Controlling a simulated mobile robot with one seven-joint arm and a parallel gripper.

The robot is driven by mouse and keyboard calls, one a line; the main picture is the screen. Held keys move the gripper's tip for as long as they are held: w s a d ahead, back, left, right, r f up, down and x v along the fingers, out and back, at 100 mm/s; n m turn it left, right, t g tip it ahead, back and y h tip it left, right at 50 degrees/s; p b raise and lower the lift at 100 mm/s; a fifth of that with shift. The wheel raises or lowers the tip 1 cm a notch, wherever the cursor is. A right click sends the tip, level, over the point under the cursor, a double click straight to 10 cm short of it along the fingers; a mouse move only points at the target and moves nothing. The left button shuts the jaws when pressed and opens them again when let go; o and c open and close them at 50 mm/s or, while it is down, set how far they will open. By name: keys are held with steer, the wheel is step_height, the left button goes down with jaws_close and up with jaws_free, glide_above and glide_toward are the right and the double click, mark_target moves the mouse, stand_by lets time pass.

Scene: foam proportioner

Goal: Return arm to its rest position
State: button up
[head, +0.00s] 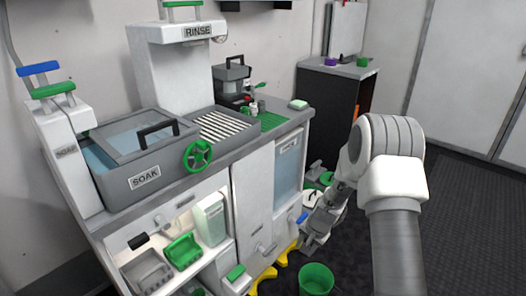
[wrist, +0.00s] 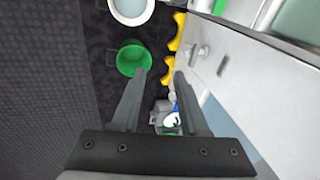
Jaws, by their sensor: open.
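My arm is raised at the right of the head view, bent at a large white and grey joint. My gripper (head: 305,238) points down in front of the white cabinet, low near the floor. In the wrist view, the two grey fingers (wrist: 158,85) stand apart, with no object held between them. A small grey and white item with a blue part (wrist: 168,120) shows beyond and between the fingers, apart from them as far as I can tell.
The wash station has a SOAK basin (head: 145,180), a green handwheel (head: 197,155) and a RINSE unit (head: 172,60). A green bucket (head: 316,279) stands on the dark floor near yellow feet (head: 265,281). A dark cabinet (head: 330,110) stands behind. Floor at right is clear.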

steer(key=s+a+r+n+t, duration=0.15)
steer(key=s+r, duration=0.25)
steer(key=r, duration=0.9)
steer(key=s+r+n, duration=0.3)
steer(key=s+r, duration=0.1)
steer(key=r, duration=0.8)
steer(key=s+d+r+n+t+h, duration=0.1)
steer(key=s+r+n, duration=0.1)
steer(key=s+r, duration=0.65)
steer(key=s+d+r+n+t+h, duration=0.1)
steer(key=s+r, duration=0.2)
steer(key=s, duration=1.1)
step_height(320, 180, up, 21)
steer(key=p, duration=2)
steer(key=shift+f+g+p, duration=0.2)
steer(key=shift+g+p, duration=0.1)
steer(key=shift+g, duration=0.05)
steer(key=shift+w, duration=0.1)
